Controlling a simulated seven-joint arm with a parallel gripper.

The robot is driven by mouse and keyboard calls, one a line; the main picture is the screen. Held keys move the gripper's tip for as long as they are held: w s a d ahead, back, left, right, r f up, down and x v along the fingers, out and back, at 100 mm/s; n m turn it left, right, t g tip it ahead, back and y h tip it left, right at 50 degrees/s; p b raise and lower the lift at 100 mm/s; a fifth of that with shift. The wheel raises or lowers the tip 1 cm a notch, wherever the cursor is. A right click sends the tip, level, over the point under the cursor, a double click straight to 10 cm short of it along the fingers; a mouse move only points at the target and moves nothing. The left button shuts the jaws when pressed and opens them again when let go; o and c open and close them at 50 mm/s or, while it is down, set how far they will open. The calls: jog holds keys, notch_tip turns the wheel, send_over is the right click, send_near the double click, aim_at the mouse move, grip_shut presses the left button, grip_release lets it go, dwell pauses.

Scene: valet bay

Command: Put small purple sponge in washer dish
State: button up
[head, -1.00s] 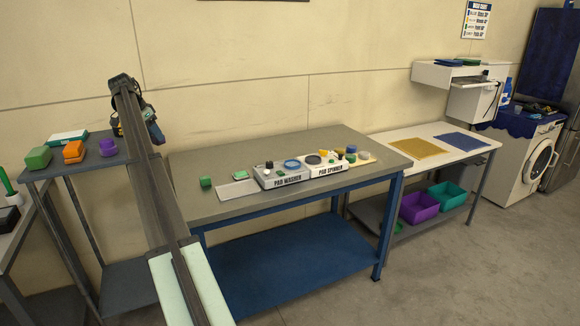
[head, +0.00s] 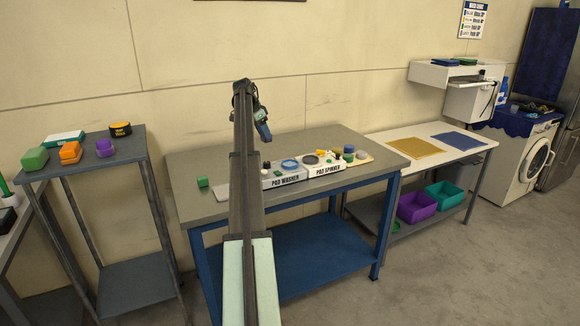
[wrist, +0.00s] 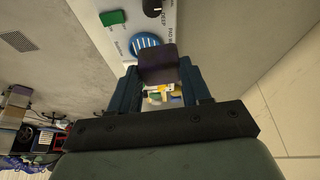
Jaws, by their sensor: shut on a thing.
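My gripper (head: 264,137) hangs above the table, near the pad washer (head: 291,177). In the wrist view it is shut on a dark purple block (wrist: 157,62), which looks like the small purple sponge. The block is held between both fingers, clear of the washer. The washer dish (head: 289,164) is a blue round dish on top of the washer. In the wrist view the blue, slotted dish (wrist: 146,42) lies just beyond the block, which partly covers it. In the head view the block is too small to make out.
The pad spinner (head: 326,169) adjoins the washer on the right. A shelf at far left holds another purple sponge (head: 105,148), orange and green blocks, and a black-yellow tin (head: 120,129).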

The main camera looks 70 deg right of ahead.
jog(key=s+d+f+m, duration=0.1)
jog(key=s+d, duration=0.3)
jog(key=s, duration=0.5)
jog(key=shift+d+f, duration=0.2)
jog(key=shift+f, duration=5)
jog(key=shift+g, duration=0.3)
jog(key=o, duration=1.1)
jog(key=shift+f, duration=0.1)
jog(key=v, duration=1.2)
jog(key=shift+r, duration=0.2)
jog(key=shift+d, duration=0.1)
